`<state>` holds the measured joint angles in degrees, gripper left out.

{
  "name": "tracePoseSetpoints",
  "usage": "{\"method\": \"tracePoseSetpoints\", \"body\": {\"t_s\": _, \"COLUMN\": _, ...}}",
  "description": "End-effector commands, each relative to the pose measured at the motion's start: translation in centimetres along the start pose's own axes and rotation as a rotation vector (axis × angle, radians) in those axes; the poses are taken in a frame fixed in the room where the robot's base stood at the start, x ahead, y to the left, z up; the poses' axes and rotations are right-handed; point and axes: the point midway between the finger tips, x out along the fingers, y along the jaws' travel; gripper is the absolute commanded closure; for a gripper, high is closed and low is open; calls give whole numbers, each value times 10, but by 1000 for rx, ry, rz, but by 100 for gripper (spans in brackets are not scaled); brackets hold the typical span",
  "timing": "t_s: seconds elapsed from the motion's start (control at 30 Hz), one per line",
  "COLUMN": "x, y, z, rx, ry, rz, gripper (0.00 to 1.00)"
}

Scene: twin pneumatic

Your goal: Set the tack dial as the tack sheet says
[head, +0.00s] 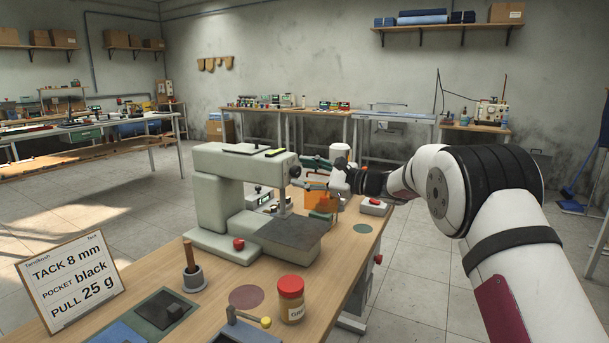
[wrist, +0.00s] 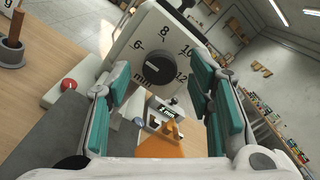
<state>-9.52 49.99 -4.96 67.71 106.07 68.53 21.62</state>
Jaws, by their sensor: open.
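The tack sheet (head: 72,282) stands at the front left and reads TACK 8 mm, POCKET black, PULL 25 g. The tack dial (wrist: 160,68) is a black round knob on the pale end face of the sewing-machine-like head (head: 245,165). The fingers appear clear of the knob. In the head view my gripper (head: 320,172) is beside the machine's head.
A red button (head: 239,244) is on the machine base. A red-lidded jar (head: 291,299), a pot with a wooden handle (head: 193,277) and a red-topped box (head: 374,206) stand on the bench.

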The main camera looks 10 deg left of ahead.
Motion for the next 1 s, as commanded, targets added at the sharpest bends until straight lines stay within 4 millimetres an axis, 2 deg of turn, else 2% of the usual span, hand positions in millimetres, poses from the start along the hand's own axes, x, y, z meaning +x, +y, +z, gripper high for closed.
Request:
{"method": "tracePoseSetpoints", "body": {"t_s": 0.3, "x": 3, "y": 0, "z": 0, "rx": 0, "ry": 0, "rz": 0, "gripper": 52}}
{"method": "tracePoseSetpoints", "body": {"t_s": 0.33, "x": 3, "y": 0, "z": 0, "rx": 0, "ry": 0, "rz": 0, "gripper": 55}}
{"method": "tracePoseSetpoints", "body": {"t_s": 0.53, "x": 3, "y": 0, "z": 0, "rx": 0, "ry": 0, "rz": 0, "gripper": 100}}
{"method": "tracePoseSetpoints", "body": {"t_s": 0.83, "x": 3, "y": 0, "z": 0, "rx": 18, "ry": -1, "rz": 0, "gripper": 100}}
{"method": "tracePoseSetpoints", "body": {"t_s": 1.0, "x": 2, "y": -1, "z": 1, "rx": 84, "ry": -2, "rz": 0, "gripper": 100}}
